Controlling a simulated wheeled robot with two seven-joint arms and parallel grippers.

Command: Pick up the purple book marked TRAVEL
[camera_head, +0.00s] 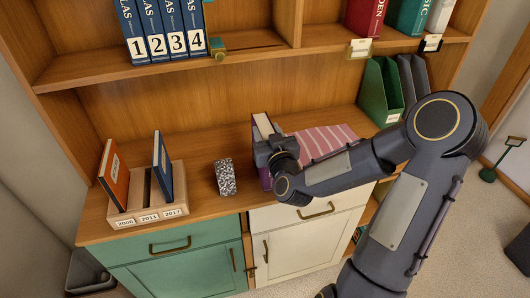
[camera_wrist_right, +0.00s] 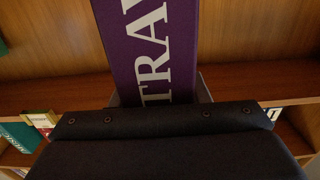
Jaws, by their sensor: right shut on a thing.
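The purple book (camera_wrist_right: 150,50) shows large white letters reading "TRAV" in the right wrist view, with the rest cut off. In the head view it stands upright on the wooden counter, and a purple strip of it (camera_head: 265,179) shows below my right gripper (camera_head: 270,150). My right gripper is shut on the book and covers much of it. I cannot tell whether the book is clear of the counter. My left gripper is not in view.
A striped pink box (camera_head: 322,140) lies right of the book. A speckled block (camera_head: 225,177) stands to the left, beyond a gap. A wooden year-labelled holder (camera_head: 148,205) holds an orange and a blue book. A shelf (camera_head: 240,50) runs above.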

